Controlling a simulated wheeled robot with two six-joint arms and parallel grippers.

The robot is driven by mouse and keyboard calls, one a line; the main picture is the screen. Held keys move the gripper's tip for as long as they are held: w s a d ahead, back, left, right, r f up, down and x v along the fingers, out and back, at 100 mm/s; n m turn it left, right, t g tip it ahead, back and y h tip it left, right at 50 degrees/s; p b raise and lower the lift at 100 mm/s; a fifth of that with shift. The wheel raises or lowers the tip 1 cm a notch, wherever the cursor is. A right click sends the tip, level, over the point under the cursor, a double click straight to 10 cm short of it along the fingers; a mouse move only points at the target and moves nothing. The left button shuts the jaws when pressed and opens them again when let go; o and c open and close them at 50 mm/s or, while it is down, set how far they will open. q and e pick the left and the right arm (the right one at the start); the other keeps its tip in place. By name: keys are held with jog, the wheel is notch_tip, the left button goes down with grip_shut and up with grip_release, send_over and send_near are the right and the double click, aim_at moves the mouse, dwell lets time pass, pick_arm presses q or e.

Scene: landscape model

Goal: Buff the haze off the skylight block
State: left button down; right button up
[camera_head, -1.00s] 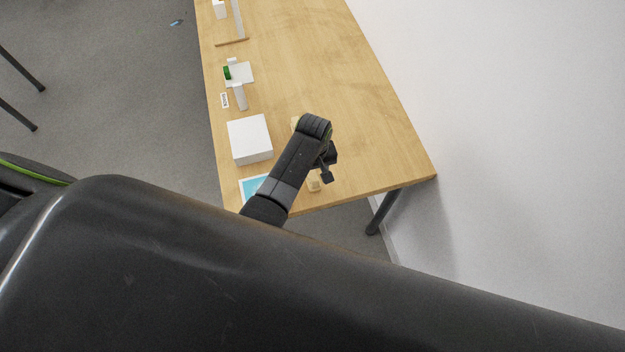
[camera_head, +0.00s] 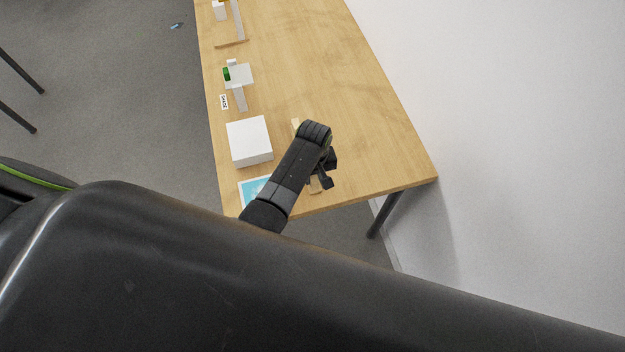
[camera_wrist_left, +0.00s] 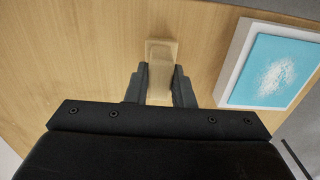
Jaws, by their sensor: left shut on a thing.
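The skylight block appears to be the pale-edged block with a blue face (camera_head: 252,187) at the table's near left corner. In the left wrist view its blue face (camera_wrist_left: 262,80) carries a speckled white patch of haze near the middle. My left gripper (camera_head: 326,179) is low over the near end of the table, to the right of the blue face. In the left wrist view the gripper (camera_wrist_left: 160,88) is shut on a tan, wood-coloured block (camera_wrist_left: 161,50), apart from the blue face. The fingers hide its sides. My right gripper is not in view.
A white box (camera_head: 249,142) stands just beyond the blue face. Farther along the left edge are a white stand with a green part (camera_head: 238,76) and another upright piece (camera_head: 238,22). The table's right side is clear; a white wall (camera_head: 520,110) runs alongside.

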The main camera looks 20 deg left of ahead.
pick_arm(q)
jog(key=shift+r+p, duration=1.1)
jog(key=shift+p, duration=0.25)
jog(key=shift+r, duration=1.9)
